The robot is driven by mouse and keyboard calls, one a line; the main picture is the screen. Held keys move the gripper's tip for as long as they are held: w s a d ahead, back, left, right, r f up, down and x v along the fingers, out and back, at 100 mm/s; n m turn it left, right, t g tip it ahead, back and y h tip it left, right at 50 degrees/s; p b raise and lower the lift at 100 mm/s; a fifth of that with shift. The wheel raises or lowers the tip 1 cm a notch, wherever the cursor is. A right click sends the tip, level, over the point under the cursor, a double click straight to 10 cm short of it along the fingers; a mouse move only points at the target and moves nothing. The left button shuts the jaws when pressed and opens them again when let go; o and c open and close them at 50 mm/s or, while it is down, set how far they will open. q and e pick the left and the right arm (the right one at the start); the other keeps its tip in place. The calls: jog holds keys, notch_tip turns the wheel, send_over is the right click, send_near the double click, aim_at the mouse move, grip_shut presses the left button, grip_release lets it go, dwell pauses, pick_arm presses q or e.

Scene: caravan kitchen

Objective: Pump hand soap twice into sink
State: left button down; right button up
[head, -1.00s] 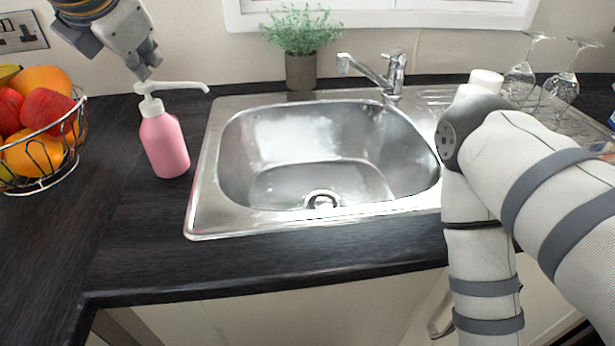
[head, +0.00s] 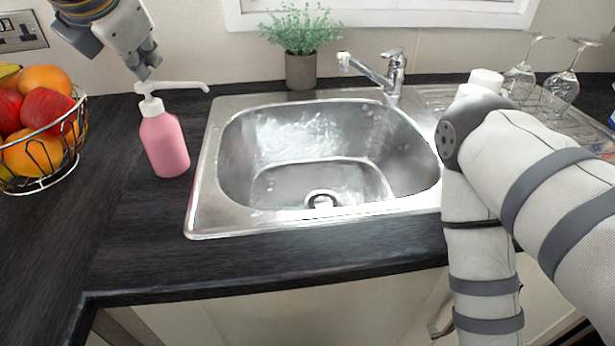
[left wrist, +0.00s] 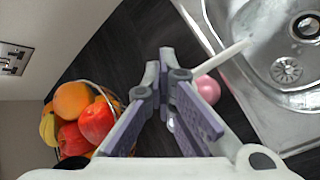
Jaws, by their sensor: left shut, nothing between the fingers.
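A pink soap bottle (head: 164,145) with a white pump stands upright on the dark counter, left of the steel sink (head: 205,205). The pump's long nozzle (head: 182,86) points right, toward the sink. My left gripper (head: 143,73) is shut and empty, pointing down, with its fingertips at or just above the pump head; I cannot tell whether they touch. In the left wrist view, the shut fingers (left wrist: 167,62) cover most of the pump head; part of the pink bottle (left wrist: 208,88) and the nozzle (left wrist: 230,54) show beside them. My right gripper is not in view; only my right arm shows.
A wire fruit basket (head: 78,140) stands left of the bottle. A potted plant (head: 301,70) and a tap (head: 385,75) are behind the sink. Upside-down glasses (head: 560,90) stand on the drainer at right. Counter in front of the bottle is clear.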

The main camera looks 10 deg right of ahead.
aim_at(149, 82)
pick_arm(q)
jog(key=shift+f, duration=0.55)
jog(key=shift+r, duration=3.5)
